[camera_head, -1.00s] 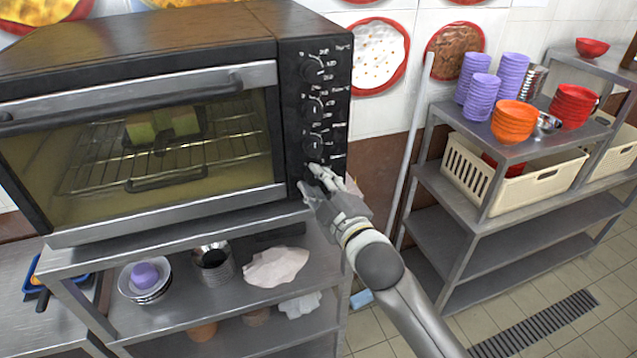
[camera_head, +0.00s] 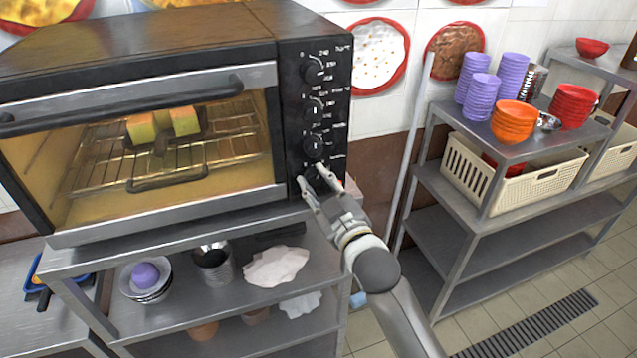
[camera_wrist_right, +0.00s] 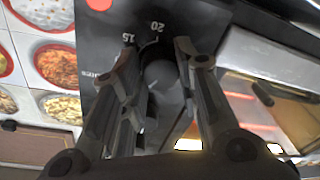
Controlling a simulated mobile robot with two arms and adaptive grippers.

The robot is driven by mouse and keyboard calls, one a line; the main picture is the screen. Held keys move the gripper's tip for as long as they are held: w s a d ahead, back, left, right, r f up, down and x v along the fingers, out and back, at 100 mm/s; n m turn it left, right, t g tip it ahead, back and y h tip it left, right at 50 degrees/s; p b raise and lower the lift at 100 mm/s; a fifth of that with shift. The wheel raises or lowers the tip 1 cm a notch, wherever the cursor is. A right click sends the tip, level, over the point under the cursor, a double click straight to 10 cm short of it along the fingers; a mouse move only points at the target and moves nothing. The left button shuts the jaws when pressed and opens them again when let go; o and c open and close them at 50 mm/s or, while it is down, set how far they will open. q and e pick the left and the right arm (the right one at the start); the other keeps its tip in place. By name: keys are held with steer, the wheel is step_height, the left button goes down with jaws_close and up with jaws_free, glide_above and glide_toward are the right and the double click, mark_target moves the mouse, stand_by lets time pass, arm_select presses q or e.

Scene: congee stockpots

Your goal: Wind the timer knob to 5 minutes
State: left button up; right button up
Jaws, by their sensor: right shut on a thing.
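The toaster oven (camera_head: 140,130) stands on a steel shelf unit, with a column of black knobs on its right panel. The timer knob is the lowest one, mostly hidden by my right gripper (camera_head: 314,180) in the head view. In the right wrist view the dark round timer knob (camera_wrist_right: 160,80) sits between the two fingers of my right gripper (camera_wrist_right: 152,70), which is shut on it. The dial marks 15 and 20 show beyond the knob; the 5 mark and the pointer cannot be made out. The oven interior is lit. My left gripper is not in view.
Food pieces on a tool (camera_head: 165,130) lie inside behind the closed glass door. Bowls and a crumpled cloth (camera_head: 276,266) rest on the shelf below. A steel rack (camera_head: 500,180) with purple, orange and red bowls stands to the right, with open floor before it.

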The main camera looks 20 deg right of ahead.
steer(key=shift+m, duration=1.3)
steer(key=o, duration=1)
steer(key=shift+s, duration=0.1)
steer(key=s, duration=0.4)
steer(key=s+d, duration=0.1)
steer(key=s, duration=0.6)
steer(key=shift+s+d+f, duration=0.15)
steer(key=shift+s+f, duration=0.25)
steer(key=shift+f, duration=0.1)
